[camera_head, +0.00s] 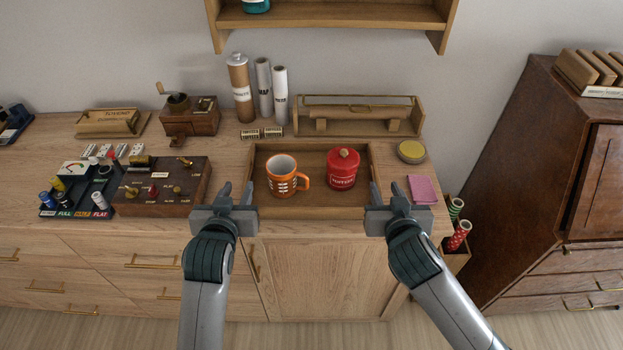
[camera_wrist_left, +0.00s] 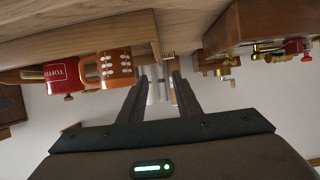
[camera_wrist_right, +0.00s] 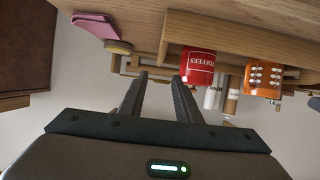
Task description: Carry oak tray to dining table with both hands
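The oak tray (camera_head: 310,212) sits on the wooden sideboard top, near its front edge. An orange-and-white mug (camera_head: 281,178) and a red lidded toffee tin (camera_head: 341,170) stand in it. My left gripper (camera_head: 237,190) is at the tray's front left corner, its fingers apart with nothing clamped between them in the left wrist view (camera_wrist_left: 159,75). My right gripper (camera_head: 386,190) is at the front right corner, its fingers also apart in the right wrist view (camera_wrist_right: 159,75). I cannot tell whether either gripper touches the tray. No dining table is identifiable.
A wooden control box (camera_head: 162,195) stands left of the tray. A pink cloth (camera_head: 422,190) and a round yellow-topped tin (camera_head: 411,151) lie to the right. A wooden rack (camera_head: 358,118) and upright tubes (camera_head: 280,95) stand behind. A dark cabinet (camera_head: 540,170) stands at right.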

